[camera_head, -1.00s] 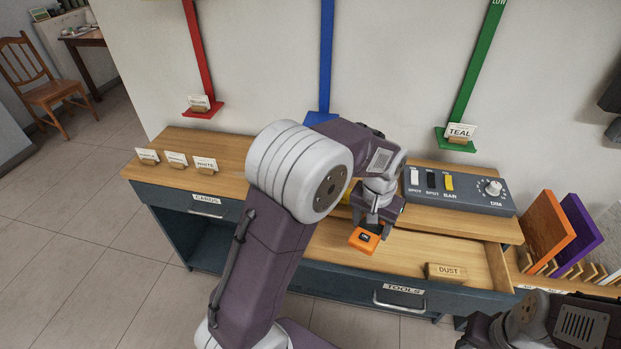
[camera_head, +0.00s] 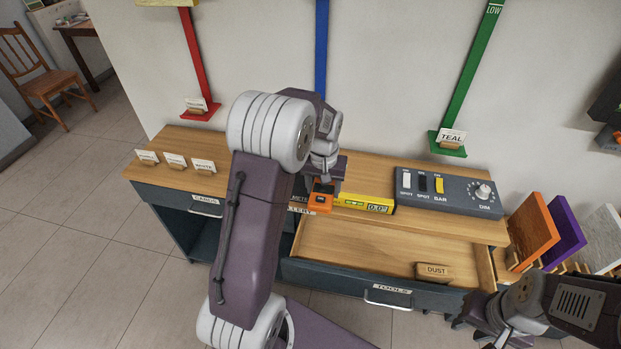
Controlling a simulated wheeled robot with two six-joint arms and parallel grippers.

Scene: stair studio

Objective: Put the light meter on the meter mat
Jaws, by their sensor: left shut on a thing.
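The orange light meter (camera_head: 321,197), with a small dark display, is in my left gripper (camera_head: 324,184). The gripper is shut on it and holds it near the front edge of the cabinet top (camera_head: 466,224), just left of the yellow digital level. Whether it touches the top is hard to tell. I cannot make out the meter mat; my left arm covers much of the cabinet top. My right gripper (camera_head: 482,318) is at the lower right, partly cut off, and its fingers do not show clearly.
The tools drawer (camera_head: 345,242) is open, with a wooden dust block (camera_head: 433,271) inside. A yellow level (camera_head: 365,202) lies beside a switch panel (camera_head: 449,192). Small cards (camera_head: 175,161) stand at the left. Orange and purple boards (camera_head: 541,231) stand at the right.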

